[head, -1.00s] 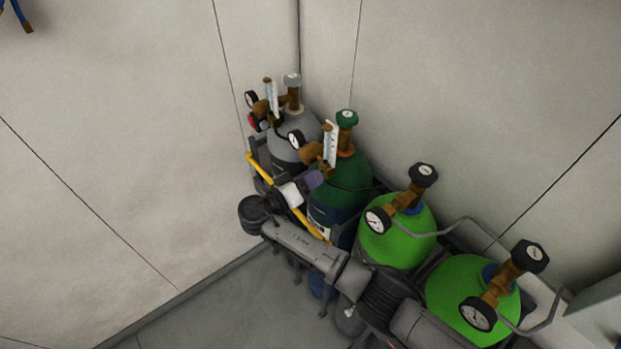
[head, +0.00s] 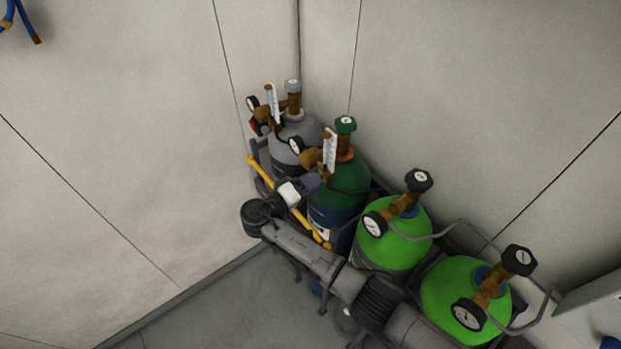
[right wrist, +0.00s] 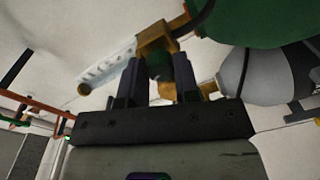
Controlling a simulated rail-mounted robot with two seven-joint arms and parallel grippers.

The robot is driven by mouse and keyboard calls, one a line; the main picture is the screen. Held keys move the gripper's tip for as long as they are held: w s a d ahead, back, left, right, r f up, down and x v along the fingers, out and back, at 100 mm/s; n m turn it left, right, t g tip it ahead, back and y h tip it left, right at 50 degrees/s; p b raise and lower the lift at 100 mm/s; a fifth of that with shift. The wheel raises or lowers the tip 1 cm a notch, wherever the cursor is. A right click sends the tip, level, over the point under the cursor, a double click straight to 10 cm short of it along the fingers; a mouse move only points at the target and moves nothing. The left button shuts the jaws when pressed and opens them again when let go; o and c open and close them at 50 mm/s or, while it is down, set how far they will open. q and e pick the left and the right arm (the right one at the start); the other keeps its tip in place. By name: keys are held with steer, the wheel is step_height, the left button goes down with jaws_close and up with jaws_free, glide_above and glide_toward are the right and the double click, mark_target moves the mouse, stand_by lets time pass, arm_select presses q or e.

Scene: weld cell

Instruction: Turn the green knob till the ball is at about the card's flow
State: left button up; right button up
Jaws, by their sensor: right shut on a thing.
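The dark green cylinder (head: 347,181) carries a brass regulator with a round gauge and an upright clear flow tube (head: 330,150). In the right wrist view the flow tube (right wrist: 106,67) lies slanted, with marks along it; I cannot make out the ball. The green knob (right wrist: 160,66) shows between the fingers under the brass body. My right gripper (right wrist: 158,82) is shut on this knob. In the head view the right gripper (head: 312,180) is below the regulator and hides the knob. I cannot identify the card. My left gripper is not in view.
A grey cylinder (head: 285,150) with its own flow tube (head: 273,103) stands behind, to the left. Two bright green cylinders (head: 398,238) (head: 462,290) with gauges stand to the right. A yellow bar (head: 262,174) runs along the rack. Walls close in behind; the left floor is clear.

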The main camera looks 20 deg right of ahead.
steer(key=n+p, duration=0.4)
steer(key=n, duration=0.8)
steer(key=n+g+p, duration=0.1)
steer(key=n+p, duration=0.4)
steer(key=n, duration=0.8)
steer(key=shift+g, duration=0.3)
steer(key=shift+f+n, duration=0.1)
steer(key=shift+n, duration=1)
